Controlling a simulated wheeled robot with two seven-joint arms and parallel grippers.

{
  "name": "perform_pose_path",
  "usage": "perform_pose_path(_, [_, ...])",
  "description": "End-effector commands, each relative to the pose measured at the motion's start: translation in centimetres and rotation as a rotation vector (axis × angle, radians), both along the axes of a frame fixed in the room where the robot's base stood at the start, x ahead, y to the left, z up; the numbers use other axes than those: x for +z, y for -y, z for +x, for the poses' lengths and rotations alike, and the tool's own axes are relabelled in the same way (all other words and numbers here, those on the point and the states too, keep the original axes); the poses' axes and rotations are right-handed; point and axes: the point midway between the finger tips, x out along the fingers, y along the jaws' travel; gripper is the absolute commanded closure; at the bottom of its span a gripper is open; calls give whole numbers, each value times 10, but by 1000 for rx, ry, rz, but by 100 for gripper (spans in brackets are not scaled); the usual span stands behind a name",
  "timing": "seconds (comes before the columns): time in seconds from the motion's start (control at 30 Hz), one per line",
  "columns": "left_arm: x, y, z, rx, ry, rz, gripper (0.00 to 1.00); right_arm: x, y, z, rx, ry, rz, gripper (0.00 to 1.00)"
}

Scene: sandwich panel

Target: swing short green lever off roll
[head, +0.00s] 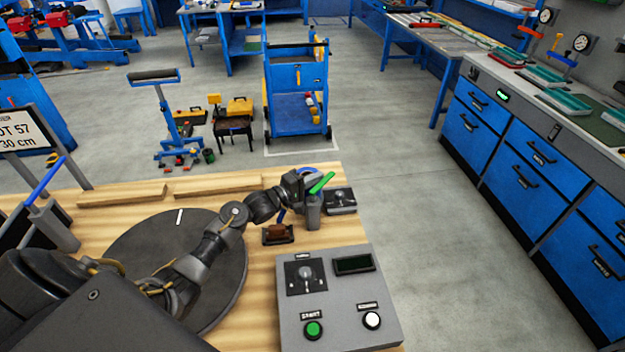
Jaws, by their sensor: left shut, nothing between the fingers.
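The short green lever (322,183) slants up to the right from the top of a grey post (313,212) on the wooden bench. A rounded blue and white thing (312,171) shows partly behind the lever; I cannot tell whether it is the roll or whether the lever touches it. My left gripper (298,186) is shut with nothing in it, just left of the lever and post. Its dark fingers are small here, and any contact with the lever cannot be made out. My right gripper is out of view.
A grey control box (338,313) with green and white buttons stands in front. A brown block in a dark holder (278,234) and a small dial box (340,201) flank the post. A black disc (225,290) lies under my arm. A blue lever (48,178) stands left.

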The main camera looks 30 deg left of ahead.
Motion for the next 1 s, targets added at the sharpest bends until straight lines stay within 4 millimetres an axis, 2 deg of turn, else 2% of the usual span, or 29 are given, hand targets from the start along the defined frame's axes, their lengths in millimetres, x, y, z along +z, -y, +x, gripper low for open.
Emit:
perform_pose_path(0.03, [-5,-1,3,-43,5,6,100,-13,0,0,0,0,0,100])
perform_pose_path(0.2, [-4,2,3,-180,0,3,100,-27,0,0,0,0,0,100])
perform_pose_path(0.67, [-1,3,1,-217,-6,-3,100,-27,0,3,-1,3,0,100])
perform_pose_path(0.77, [-1,-5,2,-215,-5,-1,100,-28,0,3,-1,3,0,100])
perform_pose_path(0.97, [-3,-42,6,-211,-7,0,100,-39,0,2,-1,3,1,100])
perform_pose_path(1.0, [-5,-45,-7,-214,-8,-1,100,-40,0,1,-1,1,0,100])
